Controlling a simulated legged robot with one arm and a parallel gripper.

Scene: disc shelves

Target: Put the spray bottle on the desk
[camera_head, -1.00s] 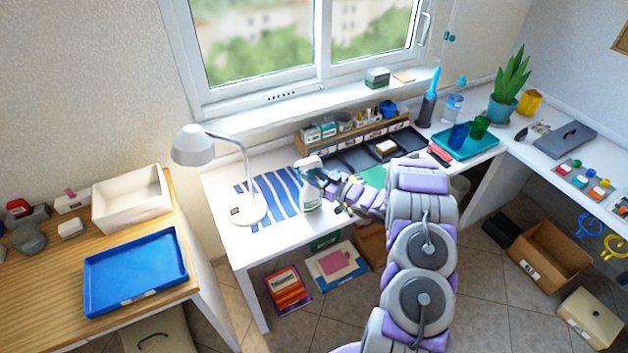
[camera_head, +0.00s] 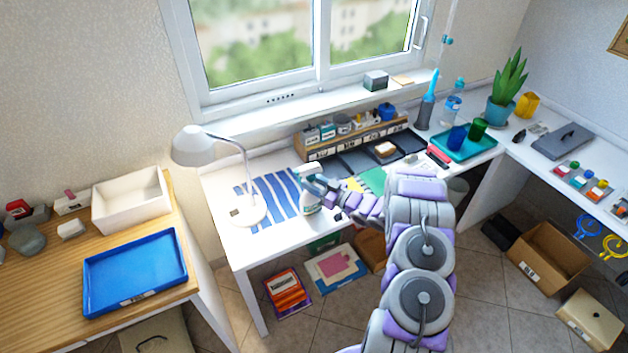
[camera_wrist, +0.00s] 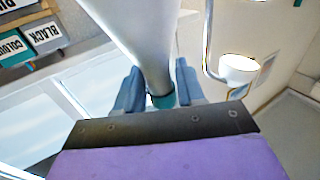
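The spray bottle (camera_head: 311,184) is white with a teal label and a white trigger head. It stands about upright at the front part of the white desk (camera_head: 215,187), by the blue-striped cloth. My gripper (camera_head: 318,184) is at the bottle from the right side. In the wrist view my gripper (camera_wrist: 160,92) has a blue-grey finger on each side of the white bottle (camera_wrist: 142,35), and the fingers close on its narrow part near a teal band. Whether the bottle's base touches the desk is not clear.
A desk lamp (camera_head: 247,170) stands left of the bottle. A wooden organizer (camera_head: 300,149) and dark trays lie behind. A teal tray (camera_head: 490,147) with cups is at the right. A wooden table with a blue tray (camera_head: 136,269) is at the left.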

